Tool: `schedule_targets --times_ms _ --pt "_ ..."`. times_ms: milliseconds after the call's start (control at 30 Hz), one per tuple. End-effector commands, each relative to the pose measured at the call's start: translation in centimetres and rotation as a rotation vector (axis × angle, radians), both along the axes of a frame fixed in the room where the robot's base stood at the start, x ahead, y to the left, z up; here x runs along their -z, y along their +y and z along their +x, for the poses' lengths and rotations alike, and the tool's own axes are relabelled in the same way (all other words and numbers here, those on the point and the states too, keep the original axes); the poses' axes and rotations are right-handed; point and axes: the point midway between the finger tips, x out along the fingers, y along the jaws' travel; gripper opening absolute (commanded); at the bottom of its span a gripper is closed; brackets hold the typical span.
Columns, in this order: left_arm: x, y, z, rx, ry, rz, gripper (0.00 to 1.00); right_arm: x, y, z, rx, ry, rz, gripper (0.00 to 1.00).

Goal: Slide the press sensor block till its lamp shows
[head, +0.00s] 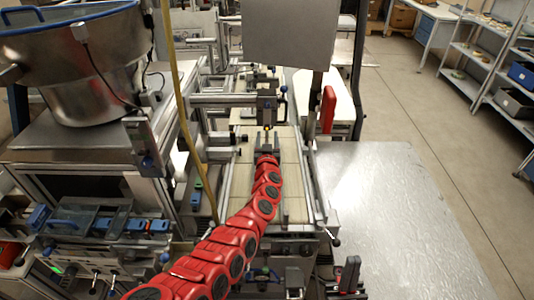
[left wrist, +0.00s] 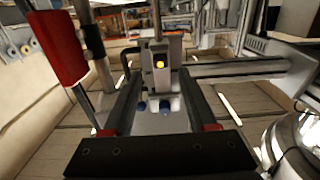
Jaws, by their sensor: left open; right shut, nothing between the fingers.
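The sensor block (head: 267,112) sits on a cross rail over the press's pale conveyor bed. In the left wrist view the block (left wrist: 160,52) is grey and upright, with a bright yellow lamp (left wrist: 159,65) on its near face. The lamp is a small yellow dot in the head view (head: 267,127). My left gripper (head: 267,138) is open just in front of the block. In the left wrist view its fingers (left wrist: 159,82) point at the block, one on each side of its lower part; contact is unclear. My right gripper (head: 349,272) is shut and empty at the bottom.
A metal rail (left wrist: 240,68) runs sideways from the block. A red handle (head: 328,108) on a post stands to the right. A steel hopper bowl (head: 90,85) stands at the left, and a yellow hose (head: 175,90) hangs beside it. The silver tabletop (head: 395,220) at the right is clear.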

Motion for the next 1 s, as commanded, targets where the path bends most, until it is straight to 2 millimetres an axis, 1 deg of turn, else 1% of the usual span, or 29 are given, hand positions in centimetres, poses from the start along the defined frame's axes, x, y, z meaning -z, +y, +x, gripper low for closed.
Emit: schedule_targets --times_ms 33,167,367,567,600,800,900,1000 --pt "-0.6 0.0 -0.7 -0.002 0.003 -0.004 0.57 -1.6 0.0 0.0 0.000 0.000 0.000 0.00" --pt "-0.6 0.2 -2.4 -0.004 0.004 -0.002 0.57 -3.6 0.0 0.0 0.000 0.000 0.000 0.00" --pt "-0.4 0.1 -5.2 -0.003 0.005 -0.002 0.57 -6.0 0.0 0.0 0.000 0.001 0.000 0.00" --pt "-0.1 0.2 -8.2 -0.005 0.004 -0.001 0.57 -7.1 0.0 0.0 0.000 0.000 0.000 0.00" --pt "0.3 0.1 -8.8 -0.003 0.003 -0.003 0.57 -6.6 0.0 0.0 0.000 0.000 0.000 0.00" --pt "0.3 0.1 -11.5 -0.002 0.003 -0.002 0.57 -6.6 0.0 0.0 0.000 0.001 0.000 0.00" --pt "0.2 0.0 -12.6 -0.001 0.002 -0.002 0.57 -6.6 0.0 0.0 0.000 0.000 0.000 0.00" --pt "0.1 0.1 -13.2 -0.002 0.000 -0.001 0.57 -6.6 0.0 0.0 0.000 0.000 0.000 0.00"
